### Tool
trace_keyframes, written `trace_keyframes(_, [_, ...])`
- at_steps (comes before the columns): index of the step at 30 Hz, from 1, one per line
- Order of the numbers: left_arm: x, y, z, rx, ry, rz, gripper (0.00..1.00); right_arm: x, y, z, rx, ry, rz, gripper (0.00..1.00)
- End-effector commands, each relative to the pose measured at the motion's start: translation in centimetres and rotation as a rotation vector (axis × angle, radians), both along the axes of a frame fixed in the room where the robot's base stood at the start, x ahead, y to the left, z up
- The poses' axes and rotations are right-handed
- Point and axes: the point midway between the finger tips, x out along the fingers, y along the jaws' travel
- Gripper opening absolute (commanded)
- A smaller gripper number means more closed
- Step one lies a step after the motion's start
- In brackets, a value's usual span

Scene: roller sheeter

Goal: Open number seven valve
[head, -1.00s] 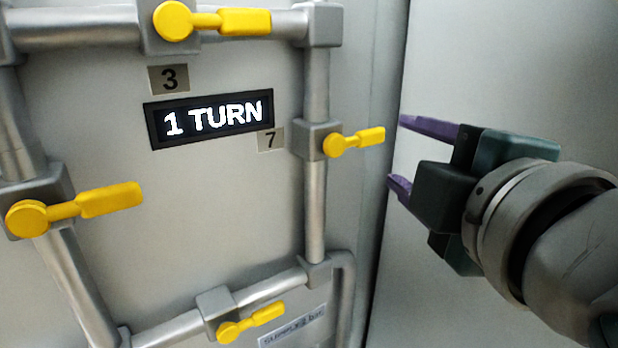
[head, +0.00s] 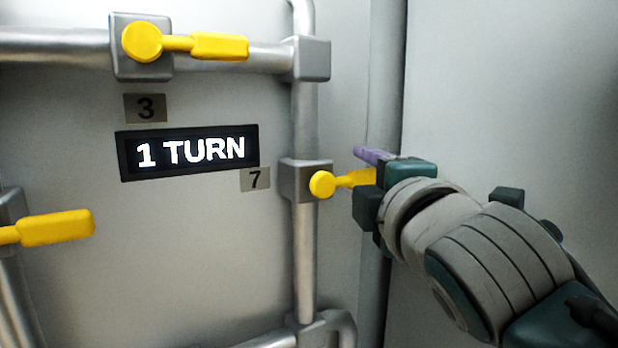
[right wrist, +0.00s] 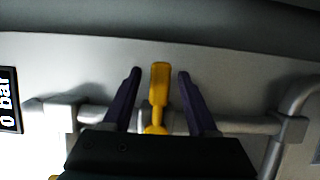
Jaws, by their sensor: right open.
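The number seven valve has a yellow lever (head: 335,181) on a grey block (head: 297,180) on the vertical pipe, beside a plate marked 7 (head: 255,179). Its lever points right and slightly up in the head view. My right gripper (head: 372,160) is at the lever's free end and partly hides it. In the right wrist view, my right gripper (right wrist: 158,85) is open, with one purple finger on each side of the yellow lever (right wrist: 159,84). Gaps show between the lever and both fingers. My left gripper is not in view.
A display (head: 188,152) reads "1 TURN". Another yellow lever (head: 185,44) sits above the plate marked 3 (head: 146,108), and one more (head: 48,229) is at the left. Grey pipes frame the panel. The wall right of my arm is clear.

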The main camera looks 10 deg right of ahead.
Motion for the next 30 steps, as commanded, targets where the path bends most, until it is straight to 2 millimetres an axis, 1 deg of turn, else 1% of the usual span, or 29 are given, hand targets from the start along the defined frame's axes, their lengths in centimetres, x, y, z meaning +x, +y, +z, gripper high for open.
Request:
trace_keyframes(9, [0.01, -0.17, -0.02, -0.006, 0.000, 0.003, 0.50, 0.28, -0.01, -0.01, 0.001, 0.001, 0.000, 0.58])
trace_keyframes(24, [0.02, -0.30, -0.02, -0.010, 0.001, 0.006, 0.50, 0.25, -0.01, -0.03, 0.000, 0.001, 0.000, 0.01])
trace_keyframes(25, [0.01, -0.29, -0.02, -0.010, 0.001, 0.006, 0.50, 0.25, -0.01, -0.03, 0.000, 0.001, 0.000, 0.00])
trace_keyframes(30, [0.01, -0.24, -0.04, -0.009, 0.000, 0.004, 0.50, 0.25, -0.01, -0.03, 0.000, 0.001, 0.000, 0.00])
